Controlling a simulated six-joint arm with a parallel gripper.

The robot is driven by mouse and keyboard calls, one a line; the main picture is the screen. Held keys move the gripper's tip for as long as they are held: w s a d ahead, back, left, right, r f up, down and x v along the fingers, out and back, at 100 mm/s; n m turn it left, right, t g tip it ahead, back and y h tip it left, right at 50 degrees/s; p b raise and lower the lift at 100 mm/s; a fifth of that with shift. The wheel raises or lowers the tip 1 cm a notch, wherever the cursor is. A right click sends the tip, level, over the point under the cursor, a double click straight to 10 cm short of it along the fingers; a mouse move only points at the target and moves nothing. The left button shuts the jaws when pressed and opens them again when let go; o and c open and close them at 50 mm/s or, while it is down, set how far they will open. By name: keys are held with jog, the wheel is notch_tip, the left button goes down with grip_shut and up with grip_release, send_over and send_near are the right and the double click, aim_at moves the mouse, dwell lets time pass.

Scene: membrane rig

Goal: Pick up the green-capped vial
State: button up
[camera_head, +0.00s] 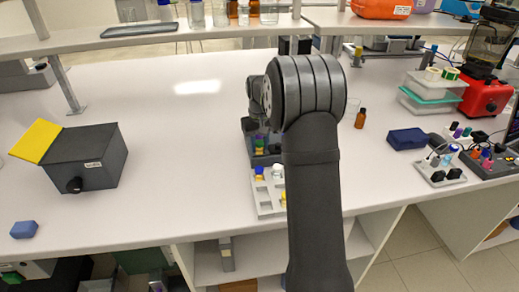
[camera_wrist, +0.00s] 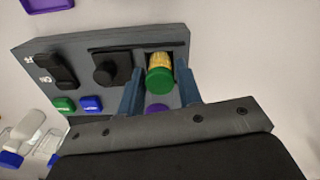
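The green-capped vial (camera_wrist: 160,78) has a yellow body and sits in a slot of a dark grey rig block (camera_wrist: 120,45). In the wrist view my gripper (camera_wrist: 159,84) is open, with one finger on each side of the green cap. I cannot tell whether either finger touches it. In the head view the vial's green cap (camera_head: 259,141) shows small at the rig block, just below my wrist. My arm hides part of the block there, and my gripper is hard to make out.
A purple cap (camera_wrist: 157,107) shows between my fingers, partly hidden by my gripper body. A light rack (camera_head: 265,207) with capped vials stands in front of the block. An amber bottle (camera_head: 361,118) stands to the right. A dark box (camera_head: 88,160) is at left, with clear bench between.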

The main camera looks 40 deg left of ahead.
jog(key=c, duration=0.6)
